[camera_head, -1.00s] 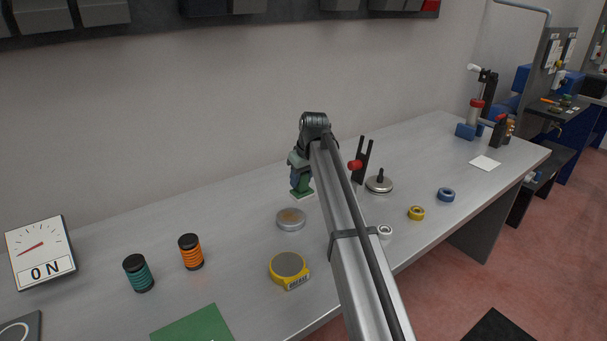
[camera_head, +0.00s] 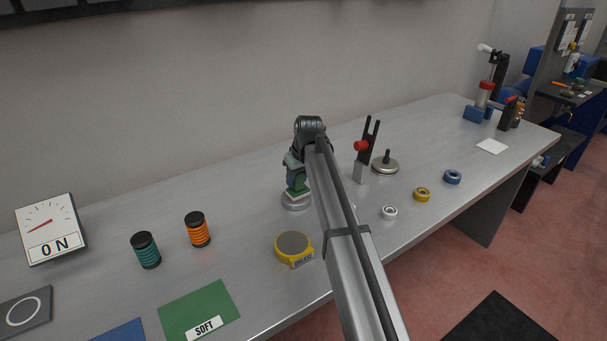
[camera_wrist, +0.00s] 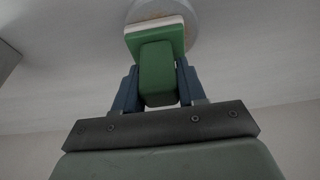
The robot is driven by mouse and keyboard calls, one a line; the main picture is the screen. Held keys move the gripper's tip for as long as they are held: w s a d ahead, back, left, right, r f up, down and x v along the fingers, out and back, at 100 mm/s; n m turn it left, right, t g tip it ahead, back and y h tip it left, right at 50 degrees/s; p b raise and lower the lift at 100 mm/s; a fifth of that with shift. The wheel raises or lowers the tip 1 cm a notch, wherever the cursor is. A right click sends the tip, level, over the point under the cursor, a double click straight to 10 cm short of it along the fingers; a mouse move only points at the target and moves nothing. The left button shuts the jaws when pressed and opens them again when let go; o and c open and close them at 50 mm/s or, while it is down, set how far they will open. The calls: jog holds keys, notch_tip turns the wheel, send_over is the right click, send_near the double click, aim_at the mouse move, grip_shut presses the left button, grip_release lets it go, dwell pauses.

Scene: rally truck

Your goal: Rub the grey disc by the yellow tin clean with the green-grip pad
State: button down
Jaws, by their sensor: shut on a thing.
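The grey disc (camera_head: 297,205) lies on the bench behind the yellow tin (camera_head: 294,247). My gripper (camera_head: 295,180) is over the disc, shut on the green grip of the pad (camera_head: 298,193). In the wrist view the blue fingers of my gripper (camera_wrist: 158,88) clasp the green grip (camera_wrist: 157,72). The pad's pale underside faces the disc (camera_wrist: 192,32), and some brownish stain shows at the disc's far side. The pad hides part of the disc. I cannot tell whether the pad touches it.
A black fork-like stand with a red knob (camera_head: 361,146) and a lidded metal disc (camera_head: 385,165) stand right of my arm. Small rings (camera_head: 389,212) lie along the front edge. Teal (camera_head: 145,250) and orange (camera_head: 197,229) spools and a green SOFT mat (camera_head: 199,308) are to the left.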

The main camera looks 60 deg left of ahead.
jog(key=s, duration=0.4)
jog(key=shift+w, duration=4)
jog(key=shift+s+d, duration=0.4)
jog(key=shift+s, duration=3.65)
jog(key=shift+w+a, duration=0.1)
jog(key=shift+w, duration=3.95)
notch_tip(320, 180, up, 8)
jog(key=shift+s, duration=0.15)
